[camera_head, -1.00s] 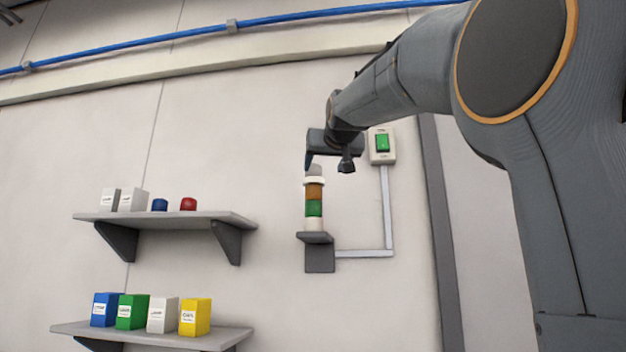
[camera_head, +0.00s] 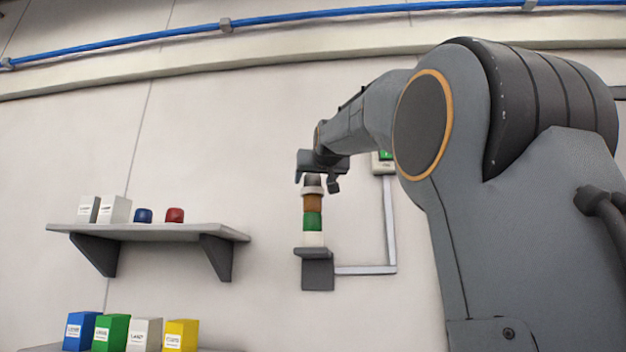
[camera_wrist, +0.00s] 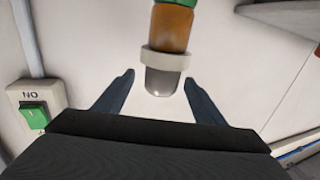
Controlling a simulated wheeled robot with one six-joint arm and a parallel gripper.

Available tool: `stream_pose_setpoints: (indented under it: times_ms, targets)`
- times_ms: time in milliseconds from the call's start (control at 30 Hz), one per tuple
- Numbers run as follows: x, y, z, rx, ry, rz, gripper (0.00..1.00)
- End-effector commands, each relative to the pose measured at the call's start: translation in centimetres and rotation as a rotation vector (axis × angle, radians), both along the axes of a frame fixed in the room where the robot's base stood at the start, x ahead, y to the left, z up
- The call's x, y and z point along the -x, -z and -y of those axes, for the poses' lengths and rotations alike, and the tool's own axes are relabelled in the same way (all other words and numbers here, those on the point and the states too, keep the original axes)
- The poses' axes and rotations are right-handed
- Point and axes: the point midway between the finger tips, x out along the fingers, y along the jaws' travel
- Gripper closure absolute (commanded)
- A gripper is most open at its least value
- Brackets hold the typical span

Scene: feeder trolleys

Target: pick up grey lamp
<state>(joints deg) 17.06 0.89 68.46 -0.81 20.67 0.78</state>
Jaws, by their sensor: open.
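The grey lamp (camera_head: 312,180) is the top piece of an upright stack light on a wall bracket. Below it are a white ring (camera_head: 312,190), an orange section (camera_head: 312,203) and a green section (camera_head: 312,221). My gripper (camera_head: 315,181) is open at the lamp's height. In the wrist view, the grey lamp (camera_wrist: 163,82) points toward the palm, between the two spread fingers of my gripper (camera_wrist: 160,78). A gap shows on each side of it, so the fingers do not appear to touch it. The palm's dark body hides the bottom of that view.
A green switch box (camera_wrist: 34,110) is on the wall close to my gripper. A grey conduit (camera_head: 390,225) runs down from it to the bracket (camera_head: 318,272). An upper shelf (camera_head: 150,233) at left holds white boxes, a blue lamp (camera_head: 142,215) and a red lamp (camera_head: 174,215).

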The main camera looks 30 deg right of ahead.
Motion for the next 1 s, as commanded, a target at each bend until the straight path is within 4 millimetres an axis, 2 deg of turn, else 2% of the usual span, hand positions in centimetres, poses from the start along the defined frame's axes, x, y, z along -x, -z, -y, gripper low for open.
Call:
stream_pose_setpoints:
  times_ms: [133,400,467,700,1000]
  targets:
    - [-1.5,-0.2,0.3,0.001,-0.002,0.0,0.36]
    - [-1.9,0.0,0.3,0.001,-0.003,0.001,0.36]
    - [-1.9,0.0,0.3,0.001,-0.004,0.001,0.43]
    - [-1.9,0.0,0.2,0.001,-0.004,0.001,0.82]
    - [-1.9,-0.2,0.2,0.0,-0.004,0.001,0.82]
